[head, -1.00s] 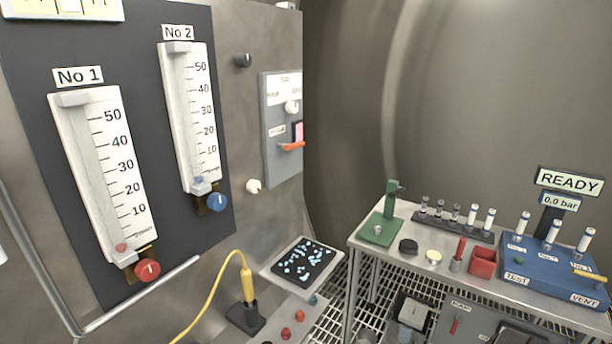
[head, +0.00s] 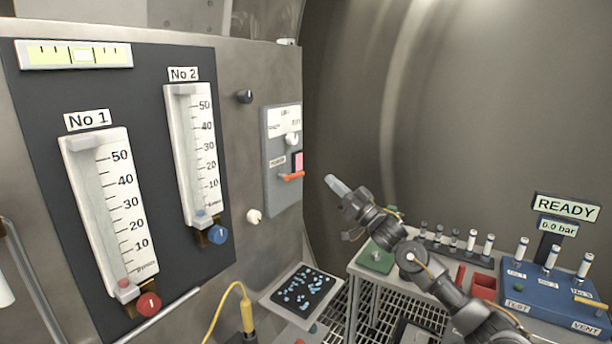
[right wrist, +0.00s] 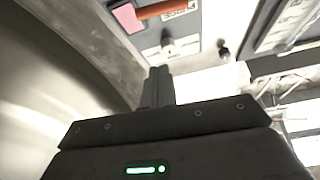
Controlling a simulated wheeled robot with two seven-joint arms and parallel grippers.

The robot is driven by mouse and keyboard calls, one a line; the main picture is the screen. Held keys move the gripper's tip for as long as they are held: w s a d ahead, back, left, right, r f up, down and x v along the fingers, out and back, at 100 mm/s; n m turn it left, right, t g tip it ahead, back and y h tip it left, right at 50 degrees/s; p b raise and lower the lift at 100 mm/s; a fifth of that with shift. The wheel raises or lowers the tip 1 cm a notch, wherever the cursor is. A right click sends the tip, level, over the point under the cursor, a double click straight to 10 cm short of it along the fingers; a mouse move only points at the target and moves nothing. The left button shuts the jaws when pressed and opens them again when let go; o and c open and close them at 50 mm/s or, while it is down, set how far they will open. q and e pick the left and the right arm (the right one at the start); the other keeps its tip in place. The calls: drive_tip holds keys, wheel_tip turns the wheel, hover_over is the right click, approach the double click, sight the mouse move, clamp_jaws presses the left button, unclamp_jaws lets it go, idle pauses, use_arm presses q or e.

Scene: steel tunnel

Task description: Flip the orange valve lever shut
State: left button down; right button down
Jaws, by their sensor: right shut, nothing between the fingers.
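The orange lever (head: 291,176) sticks out from the lower part of a grey control box (head: 281,196) on the steel panel. It lies roughly level, just below a pink square. My right gripper (head: 332,181) is shut and empty, to the right of the lever and a little lower in the head view, apart from it. In the right wrist view the orange lever (right wrist: 158,9) shows at the top edge, beyond the closed fingers (right wrist: 157,74). My left gripper is not in view.
Flow gauges No 1 (head: 112,210) and No 2 (head: 194,155) are on the panel at left. A steel bench (head: 365,268) with a blue test block (head: 550,290) stands at lower right. Open space lies before the curved wall.

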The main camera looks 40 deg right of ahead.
sight(291, 175)
drive_tip(key=shift+w, duration=0.15)
drive_tip(key=p+x, duration=0.5)
drive_tip(key=x, duration=0.5)
drive_tip(key=f, duration=0.1)
drive_tip(key=f+p, duration=0.1)
drive_tip(key=f, duration=0.2)
drive_tip(key=shift+w+a+p, duration=0.25)
drive_tip(key=shift+a+p, duration=0.05)
drive_tip(key=shift+a, duration=0.05)
drive_tip(key=shift+w+f, duration=0.1)
